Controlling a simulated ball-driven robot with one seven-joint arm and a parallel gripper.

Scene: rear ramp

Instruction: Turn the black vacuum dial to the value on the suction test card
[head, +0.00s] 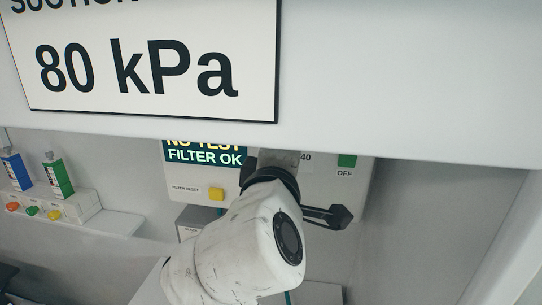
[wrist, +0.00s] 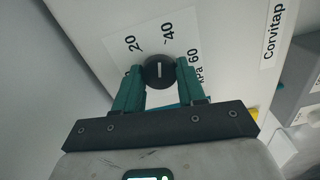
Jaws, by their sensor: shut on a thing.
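The suction test card (head: 150,60) fills the top left of the head view and reads 80 kPa; its upper line is cut off. In the wrist view the round black vacuum dial (wrist: 159,72) has a white pointer line, nearly upright in the picture, towards the 40 side. The labels 20, 40 and 60 show around it; no 80 label is visible there. My gripper (wrist: 158,67) has its two green fingers on either side of the dial, shut on it. In the head view my arm hides the dial and most of the gripper.
The panel has a screen (head: 205,153) reading FILTER OK, a yellow filter reset button (head: 216,194) and a green button (head: 347,160) above OFF. A shelf (head: 105,222) at left holds blue and green cartons. A white overhang (head: 330,135) crosses above my arm.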

